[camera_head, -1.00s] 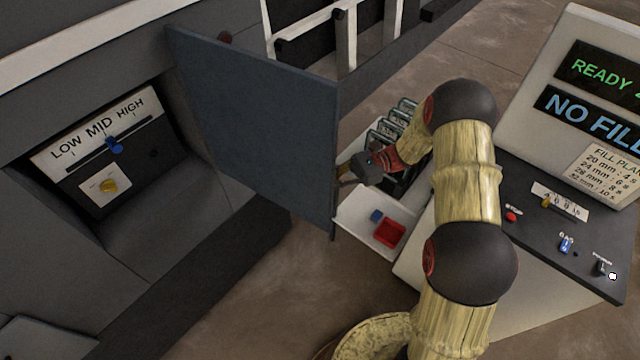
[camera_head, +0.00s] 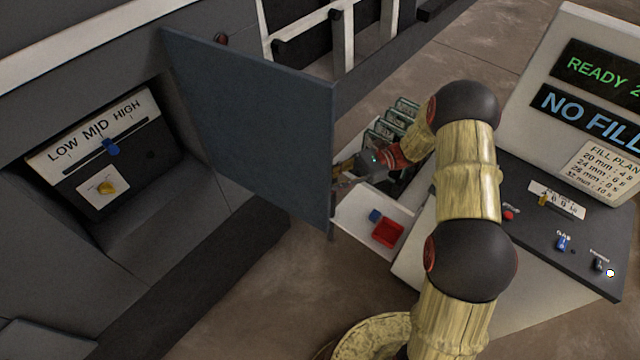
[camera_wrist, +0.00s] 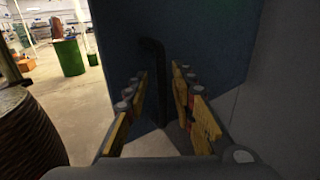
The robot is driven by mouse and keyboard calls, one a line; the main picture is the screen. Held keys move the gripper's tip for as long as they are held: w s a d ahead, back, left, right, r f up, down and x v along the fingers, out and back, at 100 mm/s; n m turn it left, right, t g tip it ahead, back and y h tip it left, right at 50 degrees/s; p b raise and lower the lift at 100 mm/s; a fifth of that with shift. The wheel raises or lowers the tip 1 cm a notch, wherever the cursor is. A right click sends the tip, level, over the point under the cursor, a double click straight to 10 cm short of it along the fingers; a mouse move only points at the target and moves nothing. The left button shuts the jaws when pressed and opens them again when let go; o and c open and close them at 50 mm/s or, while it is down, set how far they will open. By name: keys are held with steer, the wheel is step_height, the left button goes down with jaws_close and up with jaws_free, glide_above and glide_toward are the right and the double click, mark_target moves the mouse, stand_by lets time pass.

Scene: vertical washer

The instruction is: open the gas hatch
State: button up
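The gas hatch is a blue-grey panel (camera_head: 255,115) and stands swung out from the dark machine front at the left. Its recess is exposed, with a LOW MID HIGH plate (camera_head: 97,133), a blue slider (camera_head: 111,147) and a yellow knob (camera_head: 106,187). My gripper (camera_head: 343,172) is at the far side of the hatch's free edge, partly hidden by it. In the wrist view, my gripper (camera_wrist: 159,78) has its fingers apart, facing the hatch (camera_wrist: 205,40). A dark bar handle (camera_wrist: 155,60) shows between the fingers, with visible gaps at both sides.
A white tray (camera_head: 355,225) with a red box (camera_head: 387,233) and a small blue block (camera_head: 375,215) lies below my gripper. Several canisters (camera_head: 385,130) stand behind it. A control console (camera_head: 540,215) is at the right. Bare floor (camera_head: 270,290) lies below the hatch.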

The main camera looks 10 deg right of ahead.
steer(key=v, duration=1)
